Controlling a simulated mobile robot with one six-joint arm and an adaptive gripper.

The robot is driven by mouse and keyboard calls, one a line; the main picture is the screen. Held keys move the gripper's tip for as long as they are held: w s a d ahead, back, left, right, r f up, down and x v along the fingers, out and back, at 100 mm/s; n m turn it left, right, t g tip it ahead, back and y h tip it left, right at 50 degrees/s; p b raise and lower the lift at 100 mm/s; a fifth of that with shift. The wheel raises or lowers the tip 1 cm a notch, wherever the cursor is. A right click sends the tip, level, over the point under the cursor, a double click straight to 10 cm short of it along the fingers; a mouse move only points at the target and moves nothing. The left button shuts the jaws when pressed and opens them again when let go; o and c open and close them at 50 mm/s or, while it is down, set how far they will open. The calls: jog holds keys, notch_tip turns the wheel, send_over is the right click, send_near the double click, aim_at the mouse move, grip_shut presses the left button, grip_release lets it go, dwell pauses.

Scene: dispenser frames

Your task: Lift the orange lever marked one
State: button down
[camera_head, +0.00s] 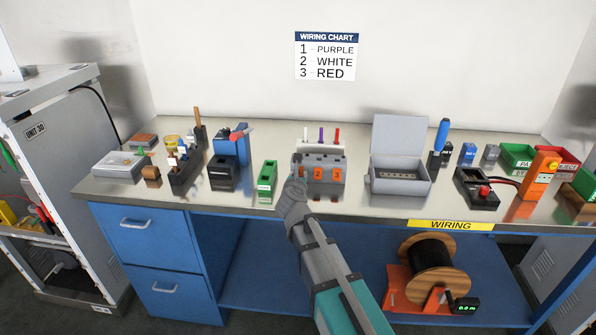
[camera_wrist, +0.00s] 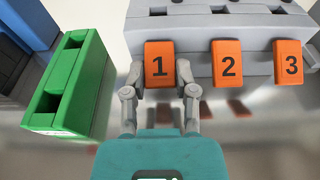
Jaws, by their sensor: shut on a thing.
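The grey terminal block (camera_head: 318,183) stands near the front of the steel bench. It carries three orange levers on its front. The orange lever marked 1 (camera_wrist: 159,66) faces the wrist view, with levers marked 2 (camera_wrist: 228,62) and 3 (camera_wrist: 288,63) to its right. My gripper (camera_wrist: 160,85) has one finger on each side of lever 1 and is shut on it. In the head view my gripper (camera_head: 296,186) is at the block's left front and hides most of lever 1.
A green block (camera_wrist: 72,88) stands close left of my gripper. An open grey box (camera_head: 400,180) is right of the terminal block. Purple, white and red wires (camera_head: 321,135) stand behind the levers. A wiring chart (camera_head: 325,56) hangs on the wall.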

jog(key=shift+r+g+p, duration=0.6)
jog(key=shift+g+p, duration=0.7)
jog(key=shift+p, duration=1)
jog(key=shift+r+g+p, duration=0.55)
jog(key=shift+g+p, duration=0.75)
jog(key=shift+p, duration=1)
jog(key=g+p, duration=0.2)
jog(key=p, duration=0.1)
jog(key=shift+r+g+p, duration=0.2)
jog(key=shift+g+p, duration=0.1)
jog(key=shift+g, duration=0.1)
jog(key=shift+c, duration=2)
grip_release()
jog(key=shift+w, duration=0.1)
jog(key=shift+f+b, duration=0.25)
jog(key=shift+b, duration=0.05)
jog(key=shift+s+f+t+b, duration=0.25)
jog(key=shift+t+b, duration=0.35)
jog(key=shift+b, duration=0.3)
jog(key=t+b, duration=0.1)
jog(key=b, duration=0.1)
jog(key=f+t+b, duration=0.1)
jog(key=b, duration=0.1)
jog(key=shift+t, duration=0.3)
jog(key=t+b, duration=0.1)
jog(key=b, duration=0.1)
jog(key=t+b, duration=0.1)
jog(key=b, duration=0.1)
jog(key=shift+f+t+b, duration=0.35)
jog(key=shift+t, duration=0.05)
